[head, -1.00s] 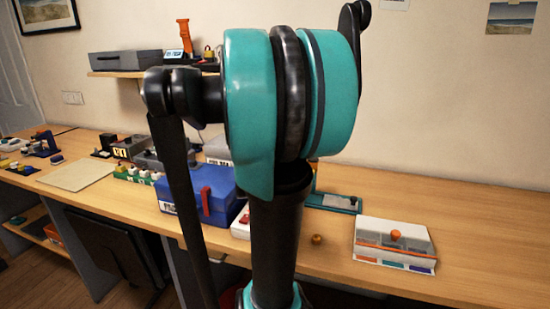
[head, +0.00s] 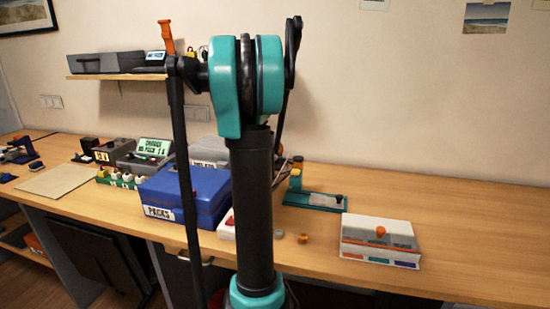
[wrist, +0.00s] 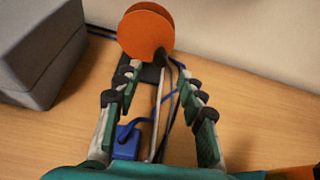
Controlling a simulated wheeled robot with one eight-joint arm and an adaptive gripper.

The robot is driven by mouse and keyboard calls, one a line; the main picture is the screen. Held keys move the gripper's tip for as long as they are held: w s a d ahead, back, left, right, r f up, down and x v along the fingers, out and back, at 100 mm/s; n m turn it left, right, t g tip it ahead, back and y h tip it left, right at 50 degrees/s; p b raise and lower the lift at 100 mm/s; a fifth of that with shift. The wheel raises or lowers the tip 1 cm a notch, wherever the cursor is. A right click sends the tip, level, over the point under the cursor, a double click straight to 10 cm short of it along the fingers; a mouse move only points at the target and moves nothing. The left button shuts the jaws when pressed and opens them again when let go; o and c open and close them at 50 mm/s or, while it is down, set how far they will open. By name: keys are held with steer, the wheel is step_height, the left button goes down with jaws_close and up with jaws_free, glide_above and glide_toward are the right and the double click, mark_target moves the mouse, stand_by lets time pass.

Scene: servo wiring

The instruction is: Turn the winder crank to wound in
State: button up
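In the wrist view, two round orange discs (wrist: 146,32) stand one before the other on a dark mount, just beyond my fingertips; they look like the winder's reel. A thin pale rod runs from the mount down between my fingers, and I cannot tell whether it is the crank. My gripper (wrist: 157,80) is open, its fingers apart on both sides of the rod, with no contact clear. A blue plug (wrist: 126,142) with a blue cable lies between the fingers. In the head view my arm hides the gripper and the winder.
A grey box (wrist: 40,50) stands close to the left of my fingers, and the wall is behind. In the head view, a blue case (head: 180,190), a teal fixture (head: 318,200) and a white tray with an orange knob (head: 380,243) are on the bench. Its right end is clear.

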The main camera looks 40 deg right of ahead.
steer(key=shift+x, duration=2.45)
jaws_close()
